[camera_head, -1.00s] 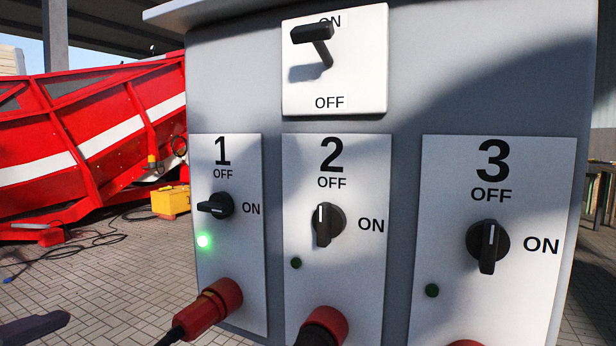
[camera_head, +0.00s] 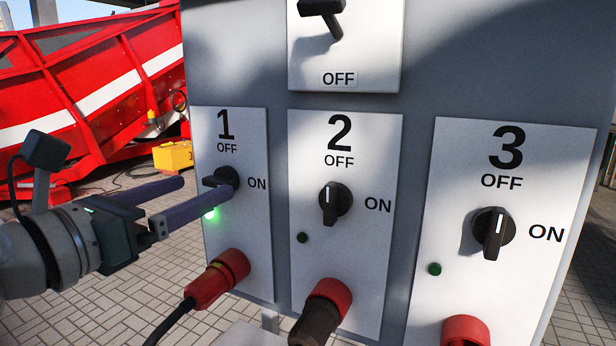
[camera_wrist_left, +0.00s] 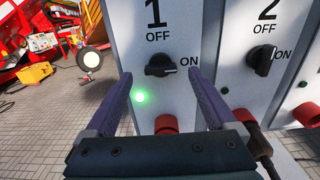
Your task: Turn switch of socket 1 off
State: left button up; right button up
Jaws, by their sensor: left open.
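Socket 1's panel (camera_head: 243,222) is at the left of the cabinet front. Its black rotary switch (camera_head: 229,174) has its handle lying horizontal, in line with the ON label. The green lamp (camera_head: 209,214) below it is lit. My left gripper (camera_head: 208,182) comes in from the left, open, with its two purple-grey fingers pointing at the switch; one finger overlaps the knob's lower edge. In the left wrist view, the switch (camera_wrist_left: 160,65) shows between and just beyond the open fingertips (camera_wrist_left: 159,75). Contact cannot be told. My right gripper is not in view.
Switches 2 (camera_head: 335,204) and 3 (camera_head: 494,233) have upright handles and dark lamps. A red plug (camera_head: 217,278) with a black cable sticks out below switch 1. A lever (camera_head: 323,8) is above panel 2. A red machine (camera_head: 95,95) and yellow box (camera_head: 173,155) stand behind left.

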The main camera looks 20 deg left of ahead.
aim_at(214, 182)
pick_arm(q)
jog(key=shift+w+d, duration=0.15)
jog(key=shift+w, duration=1.35)
jog(key=c, duration=1.4)
